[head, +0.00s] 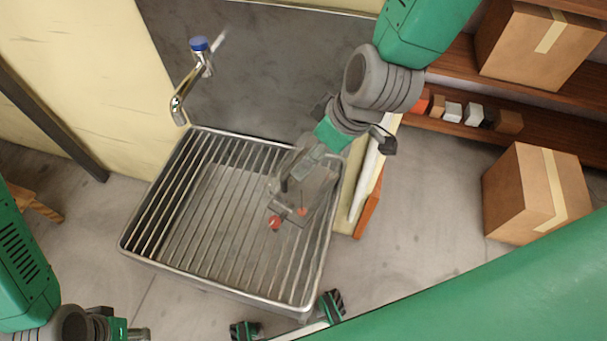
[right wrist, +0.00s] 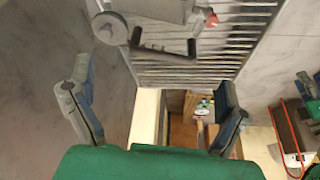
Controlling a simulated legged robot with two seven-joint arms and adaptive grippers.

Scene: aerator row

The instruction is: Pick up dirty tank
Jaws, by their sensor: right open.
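The tank (head: 314,187) looks like a clear, greyish body with a dark handle and small red parts. It sits on the barred rack of a metal basin (head: 126,243), toward its right side. In the right wrist view, the tank's grey top (right wrist: 158,12) and dark bar handle (right wrist: 165,55) show ahead of the fingers. My right gripper (head: 299,165) is over the tank. In the right wrist view, its two fingers (right wrist: 155,112) stand wide apart with nothing between them.
A chrome tap (head: 181,97) with a blue cap rises behind the basin before a dark panel (head: 270,70). A wooden shelf (head: 462,128) with small boxes and a large carton (head: 537,195) stand at right.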

